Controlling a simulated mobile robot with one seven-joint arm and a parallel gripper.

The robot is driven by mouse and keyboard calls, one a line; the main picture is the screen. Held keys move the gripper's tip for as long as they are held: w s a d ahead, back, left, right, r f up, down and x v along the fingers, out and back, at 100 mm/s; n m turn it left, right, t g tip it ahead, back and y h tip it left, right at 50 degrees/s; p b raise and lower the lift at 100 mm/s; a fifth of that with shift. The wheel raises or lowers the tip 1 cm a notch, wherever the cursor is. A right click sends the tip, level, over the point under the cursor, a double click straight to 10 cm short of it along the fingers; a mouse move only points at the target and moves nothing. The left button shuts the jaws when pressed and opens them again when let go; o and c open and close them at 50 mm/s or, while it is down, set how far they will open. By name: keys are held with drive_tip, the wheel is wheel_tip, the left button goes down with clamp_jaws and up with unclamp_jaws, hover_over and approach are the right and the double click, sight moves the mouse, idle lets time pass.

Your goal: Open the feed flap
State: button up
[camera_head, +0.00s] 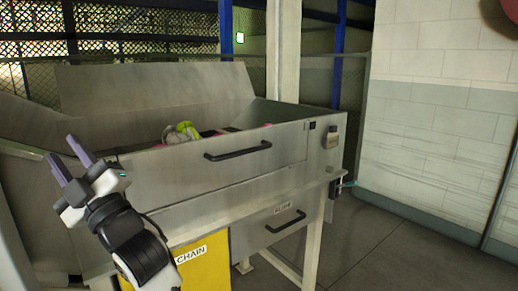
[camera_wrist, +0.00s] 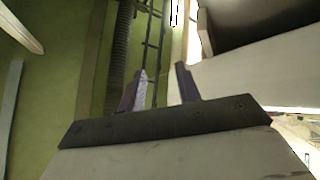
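A steel machine stands in front of me in the head view. Its upper front panel (camera_head: 190,172), which looks like the feed flap, has a black bar handle (camera_head: 238,151) and stands upright, closed. A lower panel (camera_head: 255,229) has a second black handle (camera_head: 286,221) and a small label, too small to read. My gripper (camera_head: 63,150) is at the left, in front of the machine, pointing up and left, apart from both handles. In the wrist view its purple fingers (camera_wrist: 160,75) are apart with nothing between them.
Bags, one yellow-green (camera_head: 181,132), lie in the open trough behind the upper panel. A yellow panel (camera_head: 205,262) marked CHAIN is below. A pale post (camera_head: 284,50) rises behind. Grey floor (camera_head: 375,250) is clear at the right, before a white block wall (camera_head: 440,130).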

drive_tip(key=w+d+f+t+h, duration=0.2)
drive_tip(key=w+d+h, duration=0.3)
drive_tip(key=w+d, duration=0.45)
drive_tip(key=n+g+h+p, duration=0.1)
drive_tip(key=n+g+h, duration=0.15)
drive_tip(key=h, duration=0.55)
approach(243, 153)
drive_tip(key=p+x, duration=0.5)
drive_tip(key=x, duration=0.4)
drive_tip(key=shift+w+a+r, duration=0.1)
drive_tip(key=shift+w+a, duration=0.05)
drive_tip(key=shift+w, duration=0.1)
drive_tip(key=shift+w+a+f, duration=0.25)
drive_tip(key=shift+w+a, duration=0.15)
drive_tip(key=shift+w, duration=0.1)
drive_tip(key=shift+c, duration=0.4)
clamp_jaws()
